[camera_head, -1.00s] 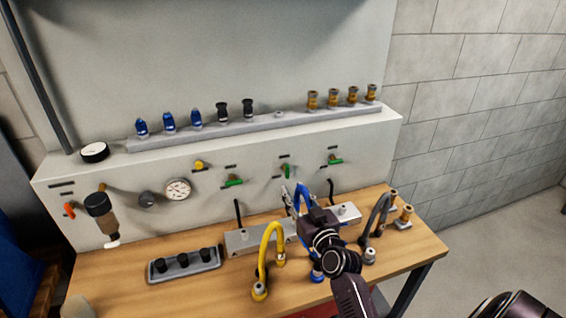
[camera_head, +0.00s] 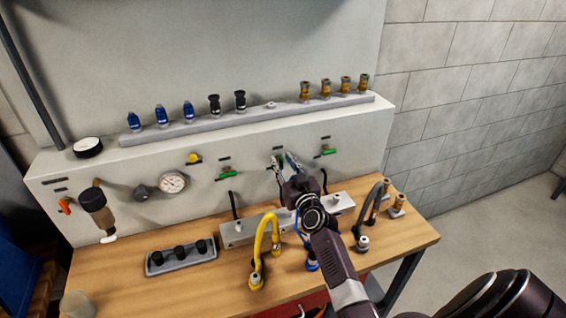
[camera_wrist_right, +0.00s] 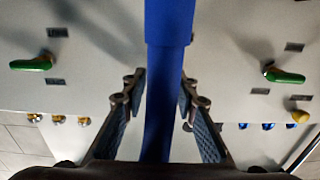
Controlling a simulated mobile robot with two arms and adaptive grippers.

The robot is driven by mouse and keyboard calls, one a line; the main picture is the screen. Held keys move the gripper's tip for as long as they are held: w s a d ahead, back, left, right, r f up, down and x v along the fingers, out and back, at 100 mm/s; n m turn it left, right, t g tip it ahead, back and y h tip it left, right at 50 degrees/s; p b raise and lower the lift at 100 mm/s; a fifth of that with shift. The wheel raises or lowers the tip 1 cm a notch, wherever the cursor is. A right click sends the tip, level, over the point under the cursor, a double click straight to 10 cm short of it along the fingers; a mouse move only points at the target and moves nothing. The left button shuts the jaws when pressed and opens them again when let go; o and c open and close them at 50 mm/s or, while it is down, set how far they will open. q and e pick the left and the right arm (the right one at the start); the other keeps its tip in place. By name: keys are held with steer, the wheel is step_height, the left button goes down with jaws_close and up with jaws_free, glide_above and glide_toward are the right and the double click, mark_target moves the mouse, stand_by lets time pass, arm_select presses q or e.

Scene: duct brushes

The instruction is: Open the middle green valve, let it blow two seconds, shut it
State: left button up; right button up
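Three green valve handles are on the grey panel. The middle one (camera_head: 281,155) is mostly hidden behind my right gripper (camera_head: 283,164). The left green handle (camera_head: 227,174) and right green handle (camera_head: 325,151) lie sideways. In the right wrist view they appear right (camera_wrist_right: 284,76) and left (camera_wrist_right: 31,64). There my right gripper (camera_wrist_right: 160,88) has its fingers apart. A blue band, apparently the blue hose (camera_wrist_right: 165,60), runs between them and hides the middle handle. I cannot tell whether the fingers touch it. My left gripper is not in view.
A yellow hose (camera_head: 262,242) and a dark hose (camera_head: 370,205) arch over the wooden bench (camera_head: 215,277). A gauge (camera_head: 173,182) and a yellow knob (camera_head: 194,158) sit left on the panel. Blue, black and brass fittings line the rail (camera_head: 285,107) above.

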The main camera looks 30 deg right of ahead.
steer(key=c, duration=0.6)
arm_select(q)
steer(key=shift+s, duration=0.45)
arm_select(e)
jaws_close()
steer(key=shift+f+m, duration=0.1)
steer(key=shift+m, duration=0.2)
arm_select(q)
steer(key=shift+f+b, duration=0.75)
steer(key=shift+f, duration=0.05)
arm_select(e)
steer(key=m, duration=0.5)
steer(key=d+f+m, duration=0.1)
steer(key=m, duration=1.1)
steer(key=shift+s+d+f, duration=0.15)
steer(key=shift+m, duration=0.3)
